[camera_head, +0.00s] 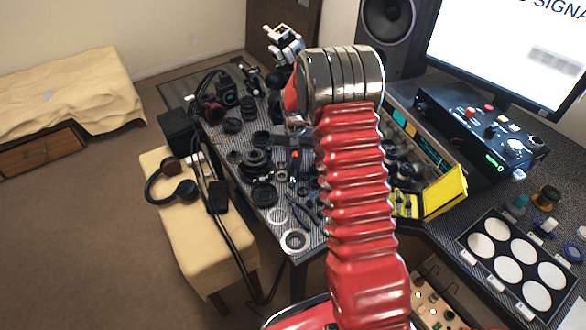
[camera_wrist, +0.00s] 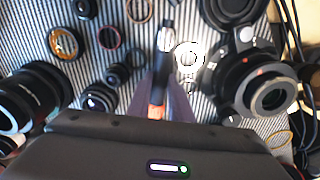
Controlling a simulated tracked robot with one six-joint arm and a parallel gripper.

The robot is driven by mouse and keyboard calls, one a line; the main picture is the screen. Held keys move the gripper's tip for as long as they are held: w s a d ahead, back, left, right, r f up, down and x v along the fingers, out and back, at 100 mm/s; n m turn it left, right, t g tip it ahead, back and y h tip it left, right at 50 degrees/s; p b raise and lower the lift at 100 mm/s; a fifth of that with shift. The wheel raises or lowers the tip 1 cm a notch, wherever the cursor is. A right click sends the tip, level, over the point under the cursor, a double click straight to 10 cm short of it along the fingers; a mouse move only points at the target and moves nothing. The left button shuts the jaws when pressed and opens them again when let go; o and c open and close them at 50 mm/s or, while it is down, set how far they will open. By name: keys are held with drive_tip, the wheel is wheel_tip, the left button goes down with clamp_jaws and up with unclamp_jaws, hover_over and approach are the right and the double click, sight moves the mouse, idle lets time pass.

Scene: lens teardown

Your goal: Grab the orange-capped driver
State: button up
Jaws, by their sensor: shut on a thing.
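The orange-capped driver (camera_wrist: 156,111) lies lengthwise between the two dark fingers of my gripper (camera_wrist: 160,95) in the wrist view. Its orange end is close to the gripper body, and its silver part points away toward the top of the picture. My gripper is shut on it. I cannot tell whether the driver touches the striped mat (camera_wrist: 205,103) or is just above it. In the head view my red arm hides much of the table, and the gripper hangs over its middle.
Camera lenses and rings crowd around the driver, with a large lens (camera_wrist: 258,85) at right and another (camera_wrist: 32,98) at left in the wrist view. In the head view, a yellow case (camera_head: 445,190), a black instrument box (camera_head: 480,130) and a white-disc tray (camera_head: 515,262) stand at right.

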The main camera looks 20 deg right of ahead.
sight(294, 165)
clamp_jaws()
idle(0.5)
wheel_tip(294, 165, up, 10)
idle(0.6)
idle(0.5)
